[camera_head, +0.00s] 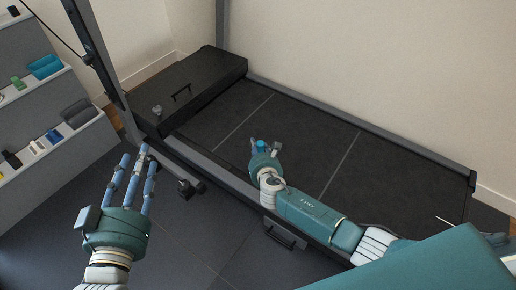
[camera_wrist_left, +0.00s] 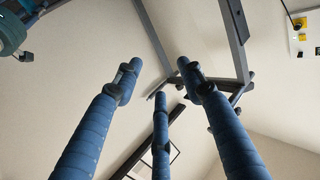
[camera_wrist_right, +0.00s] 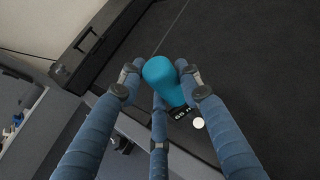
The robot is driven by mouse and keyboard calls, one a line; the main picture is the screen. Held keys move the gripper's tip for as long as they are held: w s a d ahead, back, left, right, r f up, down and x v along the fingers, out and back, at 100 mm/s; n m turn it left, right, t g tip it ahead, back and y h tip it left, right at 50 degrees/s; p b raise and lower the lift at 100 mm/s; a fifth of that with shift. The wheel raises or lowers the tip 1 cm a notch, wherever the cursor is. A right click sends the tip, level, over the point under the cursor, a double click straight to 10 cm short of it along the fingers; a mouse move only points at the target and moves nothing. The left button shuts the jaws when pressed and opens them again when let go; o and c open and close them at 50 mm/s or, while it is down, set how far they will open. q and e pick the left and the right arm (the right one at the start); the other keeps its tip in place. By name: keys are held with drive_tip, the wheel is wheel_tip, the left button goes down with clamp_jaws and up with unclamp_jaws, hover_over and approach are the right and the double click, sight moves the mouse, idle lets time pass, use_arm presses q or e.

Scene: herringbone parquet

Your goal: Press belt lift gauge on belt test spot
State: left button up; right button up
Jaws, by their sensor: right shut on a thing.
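My right gripper (camera_head: 266,148) is shut on a teal gauge (camera_wrist_right: 163,78) above the near side of the black treadmill belt (camera_head: 300,125). In the right wrist view, three blue fingers surround its rounded teal body. A small black plate with white lettering (camera_wrist_right: 181,112) shows at its lower end. A small white disc (camera_wrist_right: 198,123) shows beside that plate; I cannot tell whether it is a mark on the belt or part of the gauge. I cannot tell whether the gauge touches the belt. My left gripper (camera_head: 137,162) is open and empty, fingers pointing up, left of the treadmill.
The treadmill's dark motor cover (camera_head: 200,88) with a handle is at the belt's far left end. A grey upright post (camera_head: 100,65) rises at the left. A grey shelf (camera_head: 60,130) with small items stands at the far left. Clear dark floor (camera_head: 190,235) lies in front.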

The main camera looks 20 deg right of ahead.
drive_tip(key=shift+r+p, duration=0.3)
drive_tip(key=shift+r, duration=0.05)
drive_tip(key=shift+r+p, duration=0.3)
use_arm(q)
drive_tip(key=s+a+f+g+y, duration=0.1)
drive_tip(key=f+g, duration=0.4)
drive_tip(key=f, duration=0.5)
drive_tip(key=shift+s+a+y+p, duration=0.3)
drive_tip(key=shift+s+a, duration=0.35)
drive_tip(key=shift+s, duration=0.75)
use_arm(e)
drive_tip(key=shift+r, duration=0.25)
use_arm(q)
drive_tip(key=shift+f, duration=0.1)
